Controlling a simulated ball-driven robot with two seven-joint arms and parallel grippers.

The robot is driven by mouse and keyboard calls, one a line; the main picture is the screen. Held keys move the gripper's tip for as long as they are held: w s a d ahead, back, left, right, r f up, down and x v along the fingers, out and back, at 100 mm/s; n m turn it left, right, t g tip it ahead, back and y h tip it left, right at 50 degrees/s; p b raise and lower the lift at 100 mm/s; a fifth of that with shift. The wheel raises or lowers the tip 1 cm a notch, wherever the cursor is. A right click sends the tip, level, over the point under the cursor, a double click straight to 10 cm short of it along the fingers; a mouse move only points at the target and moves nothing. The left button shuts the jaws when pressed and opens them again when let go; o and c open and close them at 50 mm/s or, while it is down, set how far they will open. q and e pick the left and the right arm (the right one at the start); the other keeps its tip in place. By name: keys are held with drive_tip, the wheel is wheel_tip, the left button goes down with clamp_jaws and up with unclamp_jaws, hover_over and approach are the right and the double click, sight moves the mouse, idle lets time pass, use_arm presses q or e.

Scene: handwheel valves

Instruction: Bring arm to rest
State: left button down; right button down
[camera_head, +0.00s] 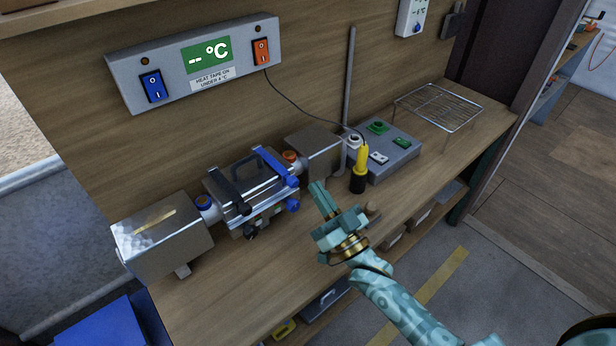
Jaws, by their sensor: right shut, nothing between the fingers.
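My right gripper (322,198) is on the end of a teal arm that comes in from the lower right. It is shut with nothing between its fingers, over the wooden bench (240,298). Its fingertips point up and left, just right of the metal valve block and close to the pipework. My left gripper is not in view.
The metal valve block (240,208) with blue levers stands left of the gripper. A yellow and black probe (360,168) stands behind it, cabled to the °C panel (193,65). A grey control box (383,155) and wire rack (440,104) stand right. The bench front is clear.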

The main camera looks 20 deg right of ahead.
drive_tip(key=s+d+f+n+g+h, duration=0.2)
drive_tip(key=s+f+n+g+h, duration=0.25)
drive_tip(key=s+f+g, duration=0.35)
drive_tip(key=s+d+n+g+h, duration=0.2)
drive_tip(key=s+d+g+h, duration=0.6)
drive_tip(key=s, duration=0.5)
drive_tip(key=s+a+f+g+y, duration=0.2)
drive_tip(key=s+f, duration=0.1)
drive_tip(key=f, duration=1.1)
drive_tip(key=s+a+f+g+y, duration=0.1)
drive_tip(key=s+a+f+y, duration=0.15)
drive_tip(key=f, duration=1.05)
drive_tip(key=s+f+m+g, duration=0.1)
drive_tip(key=s+f+m, duration=0.1)
drive_tip(key=s+f, duration=0.5)
drive_tip(key=s+d+f+m+g+y, duration=0.1)
drive_tip(key=s+f, duration=0.5)
drive_tip(key=s, duration=0.6)
drive_tip(key=shift+s+f+m+g+y, duration=0.3)
drive_tip(key=shift+f+m, duration=0.05)
drive_tip(key=shift+d, duration=0.1)
